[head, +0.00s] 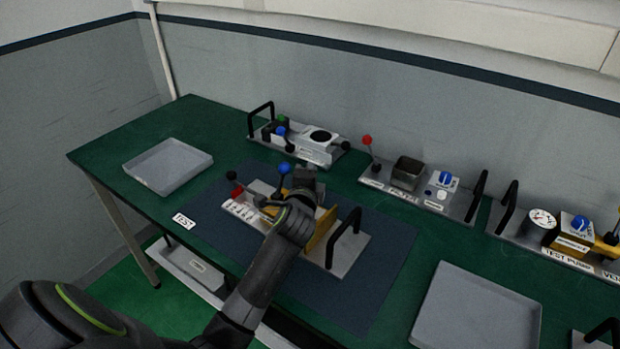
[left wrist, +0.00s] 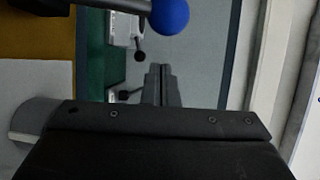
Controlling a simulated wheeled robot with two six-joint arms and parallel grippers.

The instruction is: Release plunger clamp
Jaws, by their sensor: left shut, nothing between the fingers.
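A metal fixture plate (head: 347,259) with yellow blocks (head: 320,232) lies on the dark mat at the middle of the bench. It carries a lever with a blue ball (head: 284,167), a dark ball (head: 231,175) and a red part (head: 237,191). I cannot tell for certain which lever belongs to the plunger clamp. My left gripper (head: 303,180) is over the fixture, just right of the blue ball, and hides part of it. In the left wrist view its fingers (left wrist: 161,84) are shut and empty. The blue ball (left wrist: 169,15) shows there, apart from the fingertips. My right gripper is not in view.
A black handle (head: 344,236) rises at the fixture's right end. Behind stand fixtures with a green knob (head: 283,120) and a red-ball lever (head: 366,140). A grey tray (head: 168,165) sits left, another (head: 477,310) at front right. The mat (head: 375,285) is bare right of the fixture.

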